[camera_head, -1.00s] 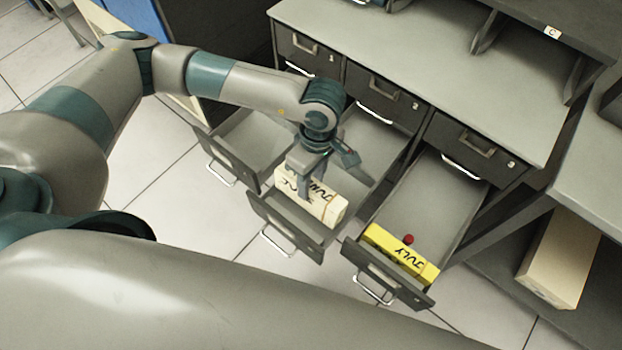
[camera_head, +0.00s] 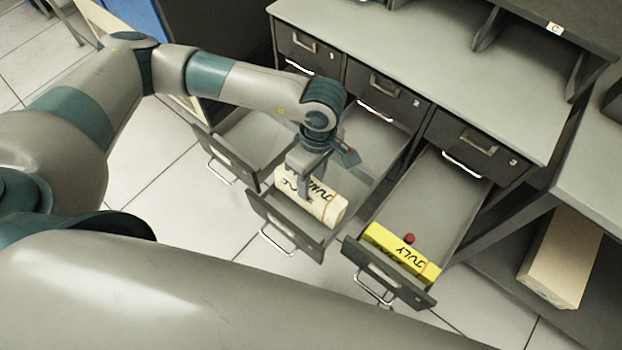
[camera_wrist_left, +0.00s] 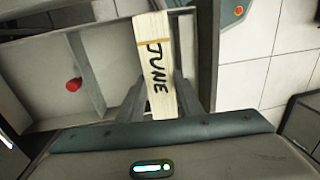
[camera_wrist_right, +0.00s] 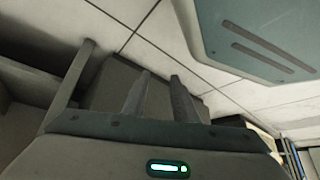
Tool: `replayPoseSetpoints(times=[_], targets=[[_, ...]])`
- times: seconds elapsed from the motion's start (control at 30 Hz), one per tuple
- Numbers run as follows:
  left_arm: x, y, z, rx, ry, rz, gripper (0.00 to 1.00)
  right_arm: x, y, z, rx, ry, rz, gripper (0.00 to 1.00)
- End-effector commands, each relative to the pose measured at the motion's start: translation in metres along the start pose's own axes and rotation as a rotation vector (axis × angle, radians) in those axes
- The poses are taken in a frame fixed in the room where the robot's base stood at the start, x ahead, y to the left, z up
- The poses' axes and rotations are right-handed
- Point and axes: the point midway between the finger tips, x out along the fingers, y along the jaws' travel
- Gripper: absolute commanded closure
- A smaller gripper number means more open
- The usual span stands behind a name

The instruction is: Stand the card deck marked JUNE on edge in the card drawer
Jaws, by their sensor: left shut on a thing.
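The deck's lettered narrow edge faces up. My left gripper (camera_head: 305,192) points down and is shut on the deck. In the left wrist view the deck (camera_wrist_left: 153,45) sits between the fingers, with the word JUNE facing the camera, beside the dark front panel. Whether its lower edge touches the drawer floor is hidden. My right gripper (camera_wrist_right: 160,78) shows only in its own wrist view, fingers apart and empty.
The right drawer (camera_head: 455,205), numbered 3, is open and holds a yellow JULY deck (camera_head: 395,250) at its front. A red knob (camera_wrist_left: 73,85) shows inside the middle drawer. The left drawer (camera_head: 255,140) is open. A long cream box (camera_head: 560,262) lies at the right.

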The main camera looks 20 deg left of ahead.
Motion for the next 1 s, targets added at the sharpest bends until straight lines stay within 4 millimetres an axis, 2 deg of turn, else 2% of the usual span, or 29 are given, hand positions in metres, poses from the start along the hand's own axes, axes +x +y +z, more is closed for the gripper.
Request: replayPoseSetpoints(times=[0.6, 1.0], targets=[[0.014, 0.002, 0.000, 0.000, -0.001, 0.001, 1.00, 0.007, -0.008, -0.032, 0.005, 0.079, -0.009, 0.74], [0.028, 0.004, 0.000, 0.000, 0.000, 0.001, 1.00, 0.014, 0.006, -0.015, 0.013, -0.030, 0.008, 0.74]])
